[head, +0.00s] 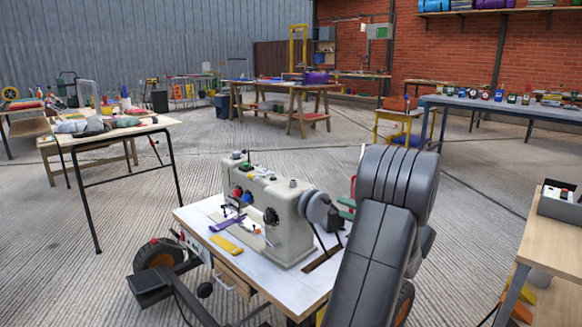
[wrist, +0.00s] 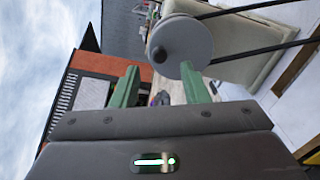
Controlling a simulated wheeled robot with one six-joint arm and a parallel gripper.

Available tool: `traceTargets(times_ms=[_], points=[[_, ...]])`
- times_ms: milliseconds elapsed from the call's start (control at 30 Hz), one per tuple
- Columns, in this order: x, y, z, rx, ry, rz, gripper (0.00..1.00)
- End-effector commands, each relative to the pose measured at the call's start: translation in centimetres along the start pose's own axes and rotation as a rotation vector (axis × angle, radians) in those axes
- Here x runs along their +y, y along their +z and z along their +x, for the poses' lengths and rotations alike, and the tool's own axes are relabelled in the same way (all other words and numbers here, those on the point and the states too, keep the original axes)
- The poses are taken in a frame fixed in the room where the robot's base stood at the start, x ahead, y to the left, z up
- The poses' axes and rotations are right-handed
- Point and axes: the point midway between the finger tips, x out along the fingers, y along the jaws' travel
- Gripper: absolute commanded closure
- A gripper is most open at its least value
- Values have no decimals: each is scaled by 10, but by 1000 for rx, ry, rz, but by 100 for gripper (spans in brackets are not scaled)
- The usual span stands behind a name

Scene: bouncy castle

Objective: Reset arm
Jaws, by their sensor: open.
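My gripper (wrist: 159,72) shows in the wrist view with two green fingers apart and nothing between them. In the head view my dark grey arm rises at the lower right and hides most of the gripper; a bit of green (head: 347,208) shows past its left edge. The gripper is near the handwheel end of a cream sewing machine (head: 268,208). In the wrist view the machine's grey round wheel (wrist: 180,45) appears close by the right finger; I cannot tell whether they touch.
The sewing machine stands on a white-topped table (head: 200,218) with a purple piece (head: 226,223) and a yellow piece (head: 227,244). A wooden table (head: 555,235) with a grey bin stands at the right. A cluttered table (head: 120,133) is at the left. Open concrete floor lies beyond.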

Motion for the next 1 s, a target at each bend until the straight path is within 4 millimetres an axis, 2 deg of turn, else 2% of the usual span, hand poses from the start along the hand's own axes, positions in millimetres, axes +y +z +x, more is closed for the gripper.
traceTargets(times_ms=[33, 267, 600, 1000], points=[[-2, -2, 12, 4, 2, -1, 59], [-2, -2, 58, 4, 3, -1, 59], [0, 11, 57, 0, 0, 300, 59], [-7, 18, 56, 0, -1, 601, 59]])
